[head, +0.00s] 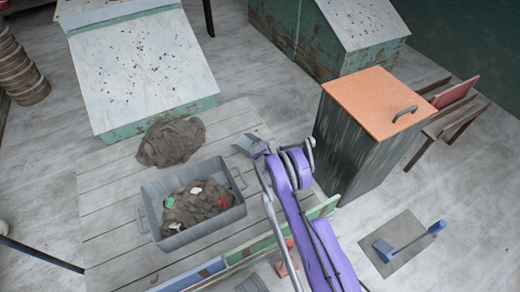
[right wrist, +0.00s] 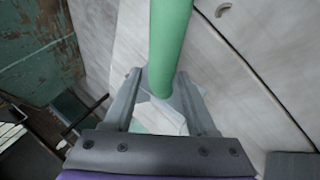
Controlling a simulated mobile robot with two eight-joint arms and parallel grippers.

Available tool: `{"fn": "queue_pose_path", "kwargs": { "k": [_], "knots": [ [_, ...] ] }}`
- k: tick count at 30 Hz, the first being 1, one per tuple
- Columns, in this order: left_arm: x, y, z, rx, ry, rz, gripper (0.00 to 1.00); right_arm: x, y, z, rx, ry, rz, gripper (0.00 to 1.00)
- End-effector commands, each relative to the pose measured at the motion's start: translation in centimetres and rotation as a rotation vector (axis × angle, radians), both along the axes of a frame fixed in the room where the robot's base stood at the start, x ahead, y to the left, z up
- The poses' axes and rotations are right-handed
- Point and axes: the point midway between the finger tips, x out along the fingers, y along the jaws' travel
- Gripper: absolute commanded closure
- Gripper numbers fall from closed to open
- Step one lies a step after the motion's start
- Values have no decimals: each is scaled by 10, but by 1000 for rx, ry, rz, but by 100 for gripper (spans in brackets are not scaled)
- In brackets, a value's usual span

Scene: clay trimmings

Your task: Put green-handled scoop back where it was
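The green-handled scoop shows in the right wrist view, its thick green handle (right wrist: 170,45) running up out of the picture. The lower end of the handle lies between the two fingers of my right gripper (right wrist: 160,82), which are close on either side of it. A grey part shows just below the handle's end. In the head view the purple right arm reaches up from the bottom right. A grey flared shape (head: 250,146) at its end is beside the clay heap and above the slatted platform. The green handle cannot be made out there. My left gripper is not in view.
A grey tub (head: 157,190) of clay scraps stands on the slatted platform (head: 105,220), near a clay heap (head: 172,141). A bin with an orange lid (head: 372,98) stands right. A blue tool (head: 405,243) lies on a grey mat (head: 409,225). A blue-and-green strip (head: 252,250) edges the platform.

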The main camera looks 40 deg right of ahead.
Motion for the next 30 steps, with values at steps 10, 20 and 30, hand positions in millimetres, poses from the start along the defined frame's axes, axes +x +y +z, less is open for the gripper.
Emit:
{"fn": "queue_pose_path", "kwargs": {
  "k": [10, 20, 30],
  "knots": [
    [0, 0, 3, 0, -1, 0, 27, 0, 0, 3, 0, 0, 0, 38],
    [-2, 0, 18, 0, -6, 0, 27, -26, 23, 48, 0, 0, 1, 38],
    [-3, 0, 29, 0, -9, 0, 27, -54, 47, 90, 1, 0, 0, 38]
  ]
}}
